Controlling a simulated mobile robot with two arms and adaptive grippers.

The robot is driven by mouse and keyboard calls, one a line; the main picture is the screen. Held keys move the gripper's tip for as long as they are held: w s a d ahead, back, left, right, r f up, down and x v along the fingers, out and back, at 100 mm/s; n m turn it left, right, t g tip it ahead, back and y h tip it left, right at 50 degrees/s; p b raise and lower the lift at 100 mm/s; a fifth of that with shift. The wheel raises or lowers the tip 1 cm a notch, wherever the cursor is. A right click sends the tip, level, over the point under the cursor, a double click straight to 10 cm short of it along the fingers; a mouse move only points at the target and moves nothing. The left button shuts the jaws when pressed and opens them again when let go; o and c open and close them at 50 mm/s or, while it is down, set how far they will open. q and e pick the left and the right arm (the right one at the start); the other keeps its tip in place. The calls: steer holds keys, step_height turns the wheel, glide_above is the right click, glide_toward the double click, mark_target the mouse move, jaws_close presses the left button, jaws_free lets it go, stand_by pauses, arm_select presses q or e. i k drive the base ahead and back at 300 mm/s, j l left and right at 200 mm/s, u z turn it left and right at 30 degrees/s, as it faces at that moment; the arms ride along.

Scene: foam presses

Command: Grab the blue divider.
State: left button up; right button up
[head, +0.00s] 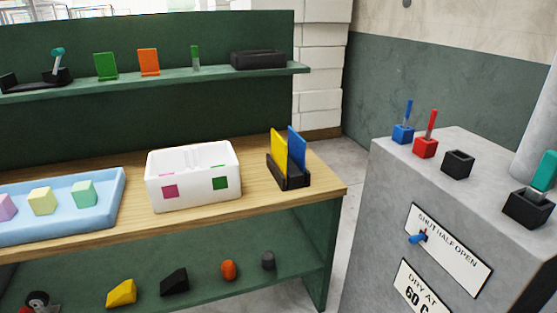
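The blue divider (297,146) is a thin upright panel in a black slotted rack (293,183) at the right end of the wooden table. A yellow divider (279,153) stands in the same rack, to its left and apart from it. The lower part of the blue divider is hidden by the rack and partly by the yellow panel. Neither of my grippers shows in the head view.
A white box (192,193) stands left of the rack. A light blue tray (112,181) with pastel cubes lies further left. A shelf (150,86) with green and orange panels is above. A grey cabinet (462,200) with levers stands right, across a gap.

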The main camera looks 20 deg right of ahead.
mark_target(296, 145)
steer(key=i+l+z, duration=0.1)
steer(key=z, duration=0.3)
steer(key=i+z, duration=0.1)
steer(key=z, duration=0.35)
steer(key=i+z, duration=0.15)
steer(key=z, duration=0.25)
steer(key=i+z, duration=0.15)
steer(key=z, duration=0.25)
